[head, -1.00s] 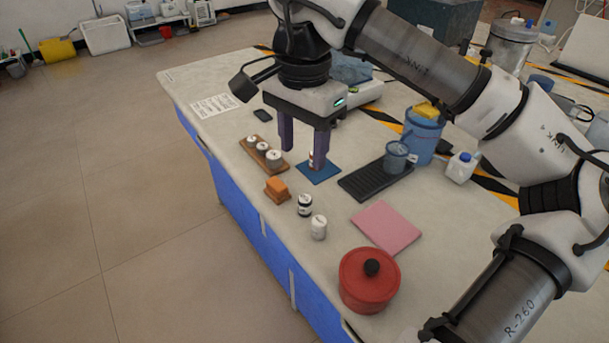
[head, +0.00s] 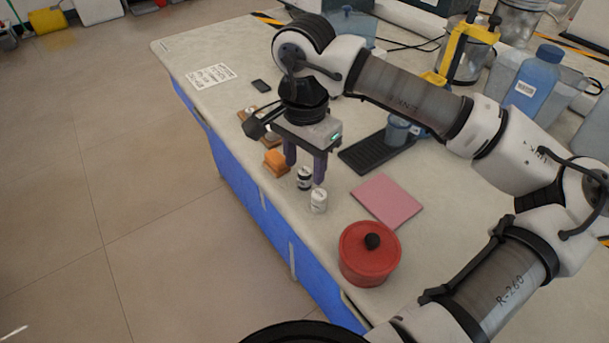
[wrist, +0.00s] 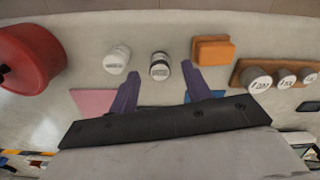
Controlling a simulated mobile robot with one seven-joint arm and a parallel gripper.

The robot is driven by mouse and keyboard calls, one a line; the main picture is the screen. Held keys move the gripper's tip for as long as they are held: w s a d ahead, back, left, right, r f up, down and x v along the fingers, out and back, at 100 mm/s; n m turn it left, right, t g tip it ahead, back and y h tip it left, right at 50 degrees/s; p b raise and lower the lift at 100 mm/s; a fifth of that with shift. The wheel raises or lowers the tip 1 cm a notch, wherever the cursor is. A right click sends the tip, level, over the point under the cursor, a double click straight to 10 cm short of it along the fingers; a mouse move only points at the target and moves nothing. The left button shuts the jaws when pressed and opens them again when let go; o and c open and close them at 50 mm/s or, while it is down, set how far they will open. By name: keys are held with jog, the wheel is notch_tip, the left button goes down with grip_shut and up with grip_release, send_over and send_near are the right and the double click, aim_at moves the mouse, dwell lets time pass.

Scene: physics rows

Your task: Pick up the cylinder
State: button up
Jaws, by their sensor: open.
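Several things here are cylindrical, and the frames do not show which one is meant. My gripper (head: 305,170) is open and points down over the dark-lidded jar. In the wrist view that jar (wrist: 160,66) appears between and just beyond the two fingertips, not gripped. The white jar (wrist: 117,59) lies left of the fingers there. Several round white-topped weights (wrist: 260,82) sit on a wooden block (wrist: 240,73).
An orange block (head: 276,162) stands close to the gripper. A red lidded pot (head: 369,254) and a pink mat (head: 387,200) lie nearer. A black tray (head: 375,153) with a blue mug (head: 397,131) is to the right.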

jog(key=shift+f, duration=1.35)
grip_shut()
jog(key=shift+r, duration=0.1)
